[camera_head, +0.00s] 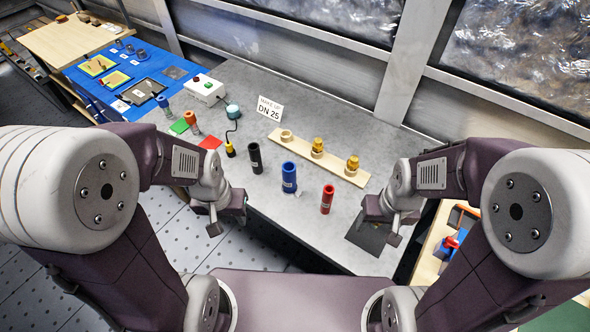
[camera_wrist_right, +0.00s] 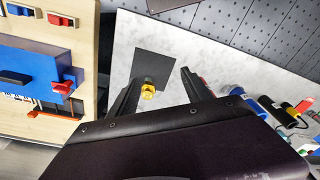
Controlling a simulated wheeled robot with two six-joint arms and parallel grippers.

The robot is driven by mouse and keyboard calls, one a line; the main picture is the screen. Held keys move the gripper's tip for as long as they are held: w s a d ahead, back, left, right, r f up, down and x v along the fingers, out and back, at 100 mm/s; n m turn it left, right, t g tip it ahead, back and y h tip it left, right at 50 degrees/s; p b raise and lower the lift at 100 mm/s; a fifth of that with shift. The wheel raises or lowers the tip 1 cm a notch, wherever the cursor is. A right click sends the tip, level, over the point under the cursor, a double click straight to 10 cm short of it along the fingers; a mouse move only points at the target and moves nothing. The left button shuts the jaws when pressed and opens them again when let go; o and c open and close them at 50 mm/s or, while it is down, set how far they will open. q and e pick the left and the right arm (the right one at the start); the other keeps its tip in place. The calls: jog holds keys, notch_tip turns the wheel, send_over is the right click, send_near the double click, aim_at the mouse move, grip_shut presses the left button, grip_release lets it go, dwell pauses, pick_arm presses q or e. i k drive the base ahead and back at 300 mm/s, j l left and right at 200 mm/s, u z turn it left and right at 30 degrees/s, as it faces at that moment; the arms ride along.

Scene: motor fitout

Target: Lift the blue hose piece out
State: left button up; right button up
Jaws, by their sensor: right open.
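The blue hose piece (camera_head: 289,177) stands upright on the grey bench, between a black hose piece (camera_head: 255,158) and a red one (camera_head: 327,199). A blue cylinder, likely the same piece, lies at the right in the right wrist view (camera_wrist_right: 248,103). My right gripper (camera_head: 385,222) is at the bench's right end, apart from the hose pieces. In the right wrist view its fingers (camera_wrist_right: 158,97) are spread, with a brass fitting (camera_wrist_right: 148,90) visible between them over a dark pad (camera_wrist_right: 152,66). My left gripper (camera_head: 228,213) is over the bench's front left edge; its jaw state is unclear.
A wooden strip (camera_head: 340,172) with brass fittings stands behind the hose pieces, near a "DN 25" card (camera_head: 270,107). A white control box (camera_head: 204,90) and a blue mat (camera_head: 112,98) are further left. A wooden surface with red and blue items (camera_head: 440,240) is at the right.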

aim_at(289, 168)
jog(key=i+j, duration=0.1)
jog(key=j, duration=0.25)
jog(key=i+j, duration=0.1)
jog(key=j, duration=0.25)
jog(key=i+j, duration=0.15)
jog(key=j, duration=0.2)
jog(key=i+j, duration=0.1)
jog(key=j, duration=0.25)
